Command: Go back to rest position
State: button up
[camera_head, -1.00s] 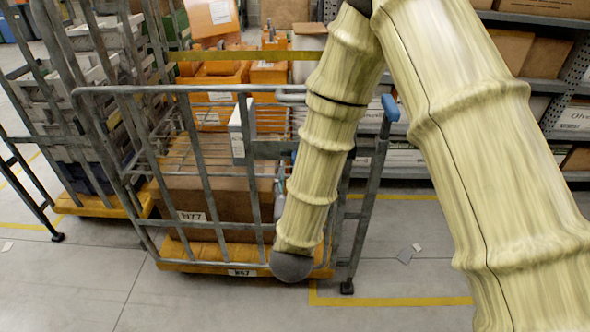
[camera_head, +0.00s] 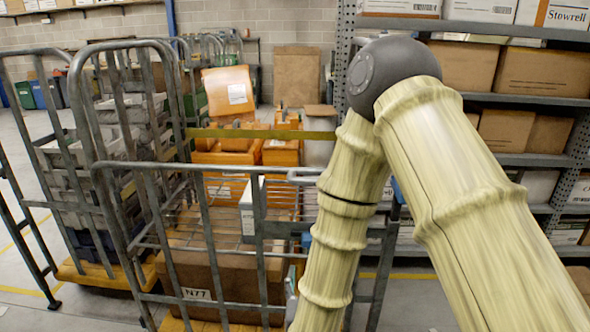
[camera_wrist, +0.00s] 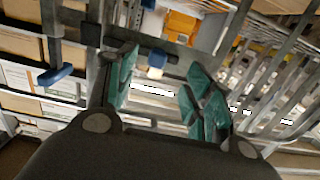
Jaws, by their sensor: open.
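My gripper (camera_wrist: 160,92) shows in the wrist view, with its two teal-padded fingers spread apart and nothing between them. In the head view my arm, in its pale yellow cover, fills the right half and hides the gripper. The arm reaches down at the right end of a grey metal cage trolley (camera_head: 180,168). The trolley's bars also show at the right of the wrist view (camera_wrist: 285,95), beside the fingers. A brown box (camera_head: 215,278) marked N77 and a white box (camera_head: 248,210) are inside the trolley.
A second trolley with grey crates (camera_head: 75,150) stands at the left. Orange bins (camera_head: 235,150) stand behind the cage. Shelving with cardboard boxes (camera_head: 545,75) rises at the right. Bare floor (camera_head: 25,265) shows at the lower left.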

jog(key=s+d+f+g+p, duration=0.1)
jog(key=s+d+f+g, duration=0.25)
jog(key=f, duration=0.35)
jog(key=s+d+f+g+y+p, duration=0.1)
jog(key=s+d+f+g, duration=0.2)
jog(key=f, duration=0.4)
jog(key=s+d+f+g+p, duration=0.1)
jog(key=s+d+f+g, duration=0.15)
jog(key=s+f, duration=0.3)
jog(key=s+d+f+g+p, duration=0.1)
jog(key=s+d+f+g, duration=0.3)
jog(key=s, duration=0.6)
jog(key=s+d+f+g+p, duration=0.1)
jog(key=s+d+f+g, duration=0.3)
jog(key=s, duration=0.7)
jog(key=shift+d+f+p, duration=0.4)
jog(key=shift+d+f, duration=0.45)
jog(key=shift+d, duration=0.35)
jog(key=shift+c, duration=0.4)
